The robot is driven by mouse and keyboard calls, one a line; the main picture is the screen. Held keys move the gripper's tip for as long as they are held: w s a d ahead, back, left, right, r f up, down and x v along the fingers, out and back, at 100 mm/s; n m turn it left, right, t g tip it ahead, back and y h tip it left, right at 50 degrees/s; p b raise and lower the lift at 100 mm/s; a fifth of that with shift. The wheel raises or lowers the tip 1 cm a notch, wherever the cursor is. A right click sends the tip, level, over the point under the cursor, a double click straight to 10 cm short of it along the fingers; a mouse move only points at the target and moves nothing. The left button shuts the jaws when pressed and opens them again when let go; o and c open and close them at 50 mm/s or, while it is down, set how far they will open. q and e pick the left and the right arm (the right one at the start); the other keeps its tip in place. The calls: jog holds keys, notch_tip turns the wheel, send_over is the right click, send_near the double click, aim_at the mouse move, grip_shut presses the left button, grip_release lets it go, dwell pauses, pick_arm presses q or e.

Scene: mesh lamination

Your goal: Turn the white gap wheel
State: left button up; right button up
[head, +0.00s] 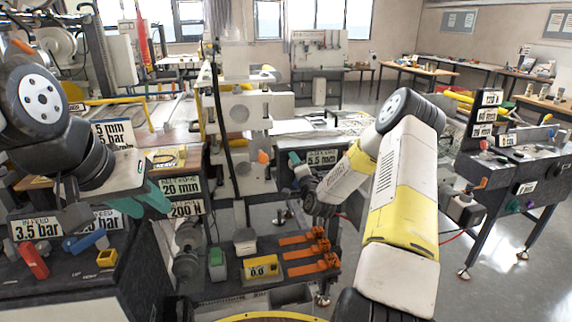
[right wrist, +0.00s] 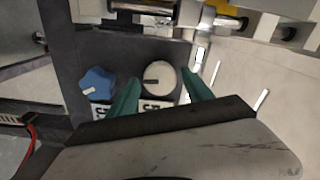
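The white gap wheel (right wrist: 159,72) is a round knob with a dark mark, on a dark panel in the right wrist view. My right gripper (right wrist: 161,80) is open, with one teal finger on each side of the wheel. The fingers look apart from its rim; I cannot tell if they touch it. In the head view a teal fingertip of this gripper (head: 294,160) shows beside the 5.5 mm sign, and the wheel is hidden there. My left gripper (head: 142,203) hangs at the left with its teal fingers spread, holding nothing visible.
A blue knob (right wrist: 97,82) sits just left of the wheel, with number labels below both. Metal rollers and a yellow part (right wrist: 226,22) lie along the top. In the head view, orange clamps (head: 306,254) and a yellow 0.0 gauge (head: 261,268) stand low in the middle.

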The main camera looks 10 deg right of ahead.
dwell(0.3)
jog(key=s, duration=0.7)
jog(key=shift+s, duration=0.4)
jog(key=shift+d, duration=0.1)
